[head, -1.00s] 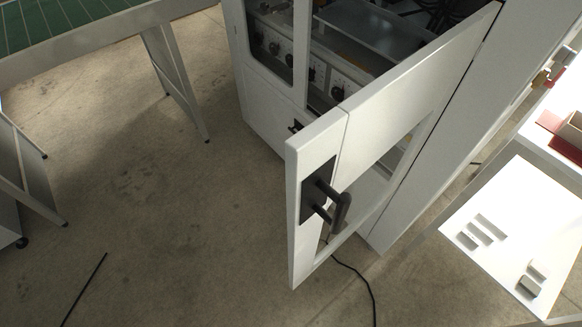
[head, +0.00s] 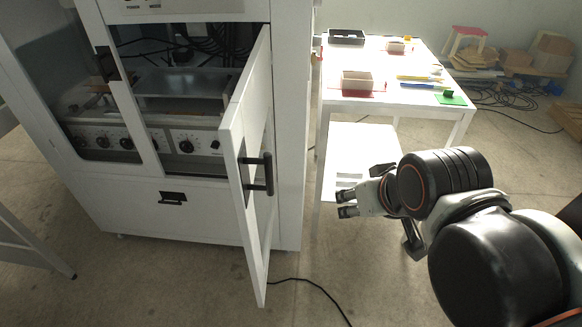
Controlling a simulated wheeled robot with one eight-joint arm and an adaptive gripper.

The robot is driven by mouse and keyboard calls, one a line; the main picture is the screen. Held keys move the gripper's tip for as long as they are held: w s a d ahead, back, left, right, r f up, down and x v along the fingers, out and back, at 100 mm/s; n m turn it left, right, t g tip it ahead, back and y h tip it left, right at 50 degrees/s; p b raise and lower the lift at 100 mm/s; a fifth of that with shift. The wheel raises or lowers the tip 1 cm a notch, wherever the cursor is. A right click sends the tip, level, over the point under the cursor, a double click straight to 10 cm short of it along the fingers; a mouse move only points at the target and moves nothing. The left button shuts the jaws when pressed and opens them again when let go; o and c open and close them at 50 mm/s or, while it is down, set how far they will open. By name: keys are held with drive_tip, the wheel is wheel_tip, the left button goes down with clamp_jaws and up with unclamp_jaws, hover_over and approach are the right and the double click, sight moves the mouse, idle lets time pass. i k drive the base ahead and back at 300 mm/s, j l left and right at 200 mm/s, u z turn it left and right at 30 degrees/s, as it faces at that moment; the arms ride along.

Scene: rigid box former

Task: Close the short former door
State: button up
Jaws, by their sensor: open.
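The short former door (head: 236,142) is a white framed panel with a window, hinged on the right of the white machine (head: 115,195). It stands wide open and sticks out toward me, seen almost edge-on. Its dark bar handle (head: 268,174) is on the face turned right. My gripper (head: 342,203) is to the right of the door, clear of the handle and touching nothing. Its fingers are apart and empty, pointing left toward the door. The open doorway shows the machine's inside, with a metal plate and knobs.
A white table (head: 395,100) with small boxes stands behind my arm on the right. A lower white shelf (head: 358,150) is beside the machine. A black cable (head: 310,283) lies on the floor below the door. The floor in front is mostly clear.

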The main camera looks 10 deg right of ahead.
sight(250, 108)
drive_tip(key=u, duration=0.5)
drive_tip(key=k+l+u, duration=0.25)
drive_tip(key=k+l, duration=0.65)
